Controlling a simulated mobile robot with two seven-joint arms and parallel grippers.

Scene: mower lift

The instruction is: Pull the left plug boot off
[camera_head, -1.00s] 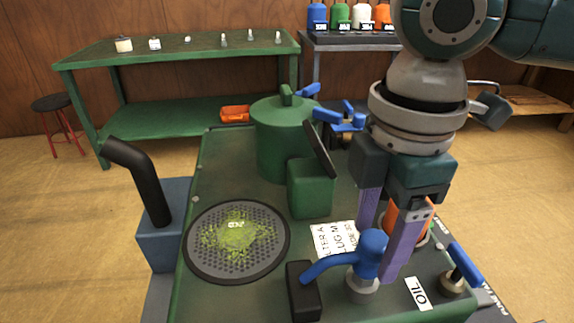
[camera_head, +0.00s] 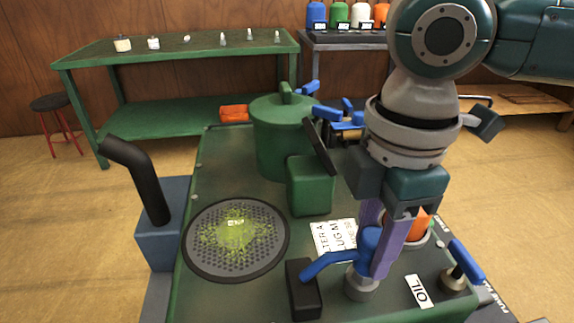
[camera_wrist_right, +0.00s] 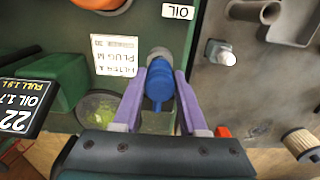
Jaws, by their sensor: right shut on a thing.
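The blue plug boot (camera_head: 366,243) stands upright over a grey metal base (camera_head: 362,285) near the front of the green mower deck. Its blue lead (camera_head: 328,264) runs left to a black block (camera_head: 303,290). My right gripper (camera_head: 376,258) has its purple fingers down around the boot and is shut on it. In the right wrist view the boot (camera_wrist_right: 159,88) sits between the fingertips (camera_wrist_right: 161,76), with a grey end beyond it. The boot looks seated on its base; the exact contact is partly hidden by a finger. My left gripper is not in view.
An oil cap with a blue handle (camera_head: 466,262) stands close on the right, by the OIL label (camera_head: 418,291). An orange part (camera_head: 419,226) sits behind the fingers. A green box (camera_head: 311,188), a green canister (camera_head: 277,140) and a round grille (camera_head: 236,262) lie left.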

